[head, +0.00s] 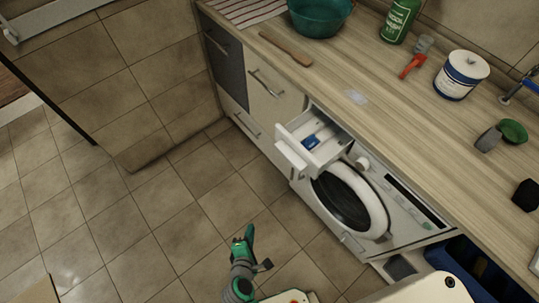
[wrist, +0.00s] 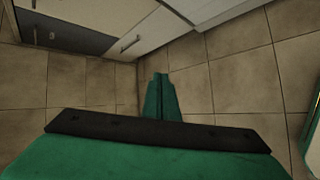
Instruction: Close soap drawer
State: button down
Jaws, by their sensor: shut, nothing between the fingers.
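The soap drawer (head: 297,146) is pulled out from the upper left of the washing machine (head: 394,190), under the counter. It is white, with a blue piece (head: 311,141) inside. My gripper (head: 249,232) is low over the floor, to the lower left of the machine and well apart from the drawer. Its green fingers are shut and empty. In the wrist view, my gripper (wrist: 160,78) points over floor tiles towards the cabinet fronts, and I cannot make out the soap drawer there.
Cabinets with bar handles (head: 267,84) stand left of the machine. The wooden counter (head: 400,120) above carries a teal bowl (head: 318,15), a green bottle (head: 399,20) and a white-and-blue tub (head: 461,75). A blue crate (head: 462,262) is at the lower right. The tiled floor (head: 150,210) is clear.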

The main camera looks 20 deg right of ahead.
jog(key=w+d+r+n+h, duration=0.1)
jog(key=w+d+n+h, duration=0.15)
jog(key=w, duration=0.35)
jog(key=n+g+h, duration=0.3)
jog(key=h, duration=0.7)
send_near(277, 150)
jog(key=x, duration=0.6)
jog(key=shift+d+r, duration=0.25)
